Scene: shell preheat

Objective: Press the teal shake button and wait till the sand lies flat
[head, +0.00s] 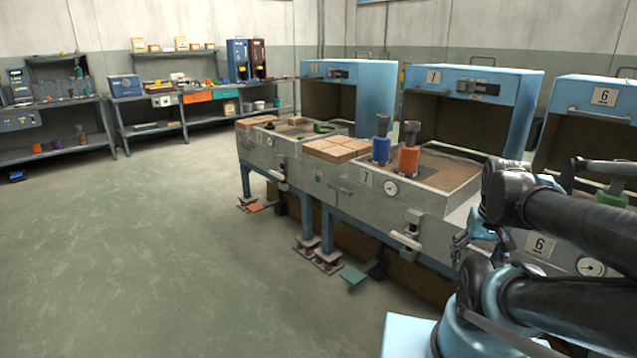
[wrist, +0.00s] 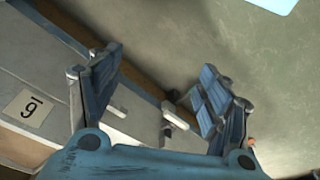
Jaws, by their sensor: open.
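A small teal spot (head: 318,177) shows on the front of the bench, left of the number 7 plate; I cannot tell if it is the button. A flat teal pedal (head: 353,276) lies low near the floor before station 7. The brown sand (head: 433,168) fills the tray of station 7, around a blue and an orange cylinder; I cannot tell how flat it is. My gripper (wrist: 165,95) is open and empty, its blue fingers spread above the bench's front edge. In the head view it is partly hidden by my arm, right of station 7.
The blue cylinder (head: 381,145) and orange cylinder (head: 408,155) stand in the sand. Blue hoods (head: 470,90) rise behind the stations. A lever (head: 408,238) juts from the bench front. Open floor (head: 150,250) lies to the left; shelves (head: 150,110) line the back wall.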

